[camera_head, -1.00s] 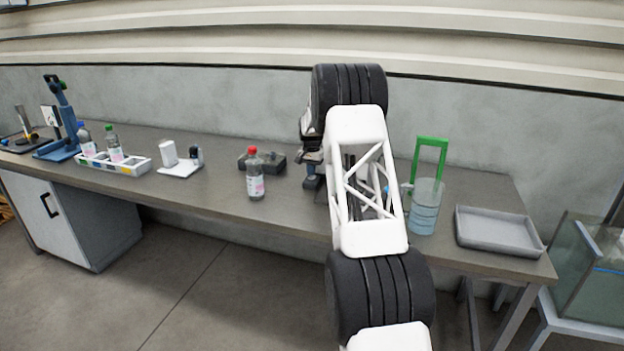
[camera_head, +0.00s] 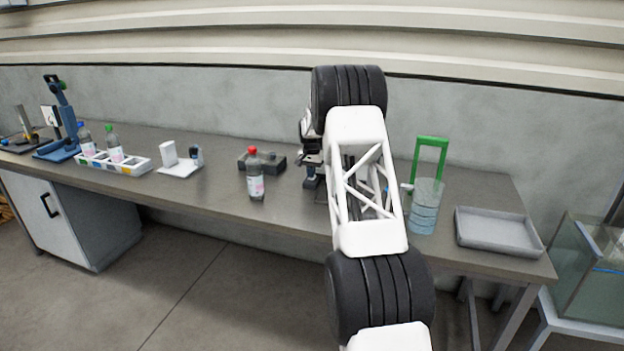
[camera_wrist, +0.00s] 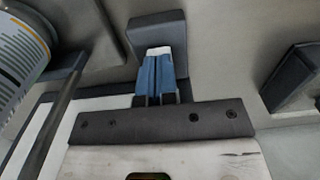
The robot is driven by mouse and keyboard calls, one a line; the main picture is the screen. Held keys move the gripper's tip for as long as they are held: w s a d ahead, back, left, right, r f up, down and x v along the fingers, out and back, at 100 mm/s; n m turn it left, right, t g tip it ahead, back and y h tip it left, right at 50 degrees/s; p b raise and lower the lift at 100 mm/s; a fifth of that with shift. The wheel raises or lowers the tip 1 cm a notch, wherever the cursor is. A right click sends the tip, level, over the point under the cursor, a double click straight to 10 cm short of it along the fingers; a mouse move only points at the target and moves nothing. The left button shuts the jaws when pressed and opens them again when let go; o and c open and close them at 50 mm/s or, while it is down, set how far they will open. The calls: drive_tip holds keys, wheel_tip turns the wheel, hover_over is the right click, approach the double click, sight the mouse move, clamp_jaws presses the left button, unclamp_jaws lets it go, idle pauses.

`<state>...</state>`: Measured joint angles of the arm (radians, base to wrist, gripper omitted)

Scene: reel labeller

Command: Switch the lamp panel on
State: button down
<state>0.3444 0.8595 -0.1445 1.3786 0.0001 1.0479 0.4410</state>
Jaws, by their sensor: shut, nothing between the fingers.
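My gripper (camera_head: 312,182) hangs low over the bench, left of my white arm link in the head view. In the wrist view, the blue fingers of my gripper (camera_wrist: 157,72) are together with nothing held. A dark grey block (camera_wrist: 158,24) lies just beyond the fingertips, with a small white patch at the tips; I cannot tell whether they touch. I cannot say for sure which thing is the lamp panel. A low dark box (camera_head: 274,160) stands on the bench left of my gripper. My arm hides part of the bench behind it.
A red-capped bottle (camera_head: 256,182) stands left of my gripper. A green frame (camera_head: 430,142) with a clear blue-tinted cylinder (camera_head: 425,208) and a grey tray (camera_head: 498,232) are at right. In the wrist view, a labelled cylinder (camera_wrist: 22,55) is at upper left and another dark block (camera_wrist: 292,78) at right.

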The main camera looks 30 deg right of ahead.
drive_tip(key=shift+r, duration=3.5)
drive_tip(key=shift+a+r, duration=0.1)
